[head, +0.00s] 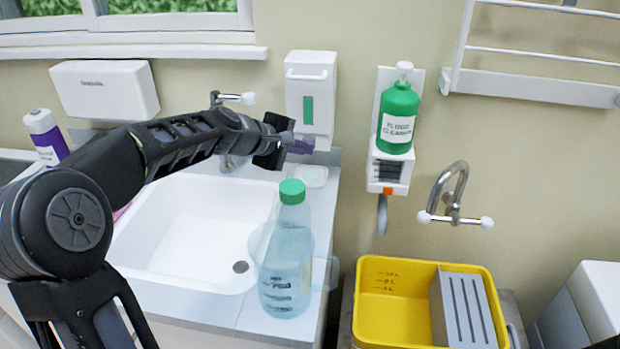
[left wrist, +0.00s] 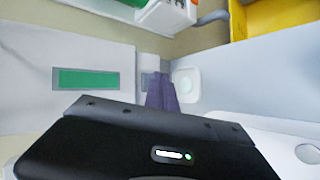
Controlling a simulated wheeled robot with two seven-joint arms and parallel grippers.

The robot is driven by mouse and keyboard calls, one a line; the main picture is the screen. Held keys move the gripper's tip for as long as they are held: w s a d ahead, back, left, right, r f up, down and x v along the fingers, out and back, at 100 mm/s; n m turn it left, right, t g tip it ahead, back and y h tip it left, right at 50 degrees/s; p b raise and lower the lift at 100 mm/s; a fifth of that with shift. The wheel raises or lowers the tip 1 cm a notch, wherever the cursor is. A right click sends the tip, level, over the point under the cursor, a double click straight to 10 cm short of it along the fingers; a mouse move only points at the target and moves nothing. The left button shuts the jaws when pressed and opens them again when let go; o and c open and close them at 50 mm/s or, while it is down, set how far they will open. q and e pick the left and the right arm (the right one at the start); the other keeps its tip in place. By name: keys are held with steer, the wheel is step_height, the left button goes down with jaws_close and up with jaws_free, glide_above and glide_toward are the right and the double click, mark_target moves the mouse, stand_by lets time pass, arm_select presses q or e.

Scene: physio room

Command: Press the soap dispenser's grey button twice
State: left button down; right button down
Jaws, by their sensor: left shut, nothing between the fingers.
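The soap dispenser (head: 311,90) is a white wall box with a green window, above the sink's back right corner. It fills the left side of the left wrist view (left wrist: 75,50), turned sideways. A small grey part, which looks like its button (left wrist: 149,64), shows at its lower end, beside my fingertips. My left gripper (head: 300,146) is shut and empty, its purple fingers at the dispenser's lower front. The fingers (left wrist: 161,92) partly cover the button area. I cannot tell whether they touch it. My right gripper is not in view.
Below the fingers lies a pale soap dish (head: 313,176) on the counter. A clear bottle with a green cap (head: 287,255) stands in front, right of the white sink (head: 190,230). A green cleaner bottle (head: 398,115) hangs right, above a yellow bucket (head: 395,318).

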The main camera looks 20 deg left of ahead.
arm_select(q)
steer(key=shift+s+b, duration=0.35)
steer(key=shift+s, duration=0.15)
steer(key=shift+d, duration=0.1)
steer(key=s+b, duration=0.1)
steer(key=s, duration=0.1)
steer(key=s+d+b, duration=0.1)
steer(key=s, duration=0.2)
steer(key=shift+s+d+b, duration=0.25)
steer(key=shift+s+b, duration=0.15)
stand_by(0.8)
